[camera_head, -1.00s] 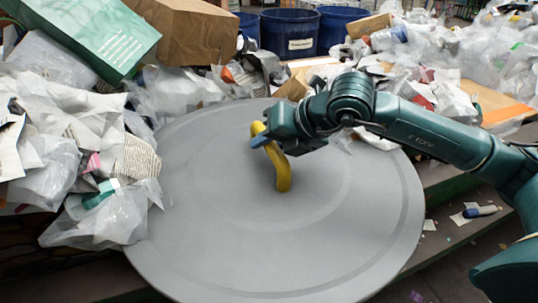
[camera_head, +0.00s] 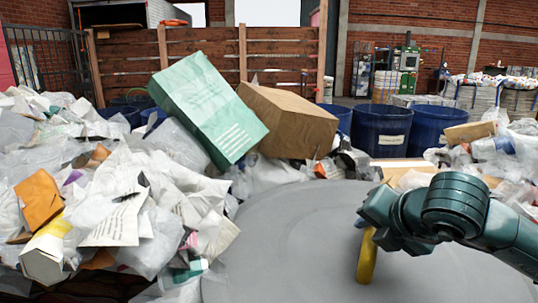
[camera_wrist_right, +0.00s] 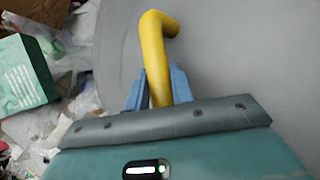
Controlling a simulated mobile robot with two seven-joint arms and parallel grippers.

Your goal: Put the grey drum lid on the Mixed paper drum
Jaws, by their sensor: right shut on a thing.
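The grey drum lid (camera_head: 290,250) is a wide round disc filling the lower middle of the head view, its near part cut off by the frame. A yellow bent handle (camera_head: 367,262) stands on it. My right gripper (camera_head: 364,232) is shut on this handle, and the wrist view shows its blue fingers (camera_wrist_right: 158,88) on both sides of the yellow bar (camera_wrist_right: 155,45). Blue drums stand behind the lid; the middle one (camera_head: 378,130) bears a white label too small to read. I cannot tell which is the Mixed paper drum. My left gripper is out of view.
Heaped paper and plastic bags (camera_head: 120,200) lie left of the lid, with more waste (camera_head: 500,150) at right. A green box (camera_head: 208,108) and a brown carton (camera_head: 287,118) lie beyond the lid. A wooden fence (camera_head: 200,60) stands behind.

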